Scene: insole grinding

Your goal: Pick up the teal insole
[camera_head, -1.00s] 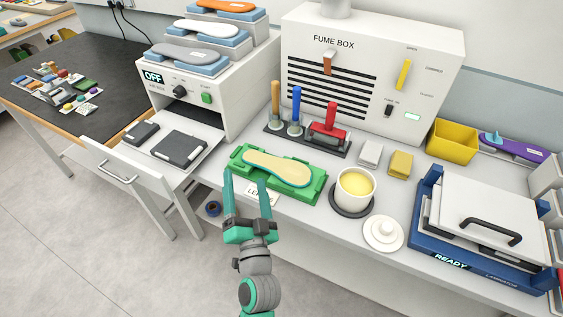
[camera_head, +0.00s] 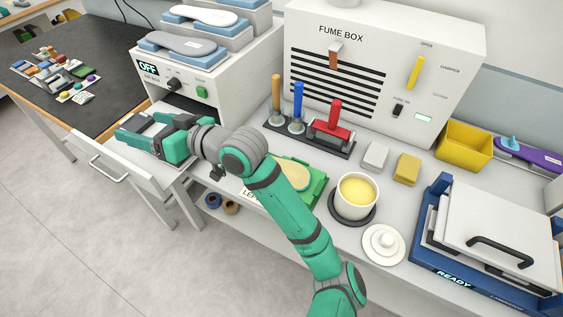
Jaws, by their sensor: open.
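An insole with a cream top (camera_head: 293,176) lies on the green holder (camera_head: 318,190) on the bench. Most of it is behind my arm, so little of it shows now; a teal edge shows under its cream top in the earlier frame. My gripper (camera_head: 143,137) points left, over or close to the pull-out tray in front of the oven, well left of the insole. It is open; whether its fingers touch the dark pads there cannot be told. The pads are mostly covered by the gripper.
The oven (camera_head: 205,85) reads OFF and bears grey (camera_head: 185,43) and white (camera_head: 205,15) insoles on blue blocks. Right of the green holder stand a cup of yellow liquid (camera_head: 357,190), a white lid (camera_head: 383,244) and a blue press (camera_head: 443,262). Brushes and a red roller (camera_head: 330,132) stand behind.

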